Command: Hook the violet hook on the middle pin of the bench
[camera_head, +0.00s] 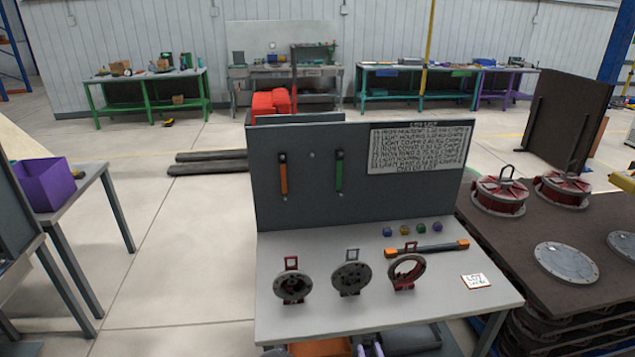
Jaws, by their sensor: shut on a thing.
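The bench (480,312) has an upright dark back panel (290,220). An orange strip-shaped hook (283,178) hangs at the panel's left and a green one (339,177) hangs to the right. Between their tops is a small pale bare spot, seemingly the middle pin (312,155); nothing hangs there. I cannot make out the violet hook for certain. Two pale violet shapes (370,349) are cut off at the bottom edge, and I cannot tell what they are. My gripper is not recognisable in this view.
Three round flanges, a dark bar with orange ends (428,249), several small coloured knobs and a white card (475,281) are on the benchtop. A dark table with red round parts (498,196) stands right. A violet bin (44,183) is left. Floor between is clear.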

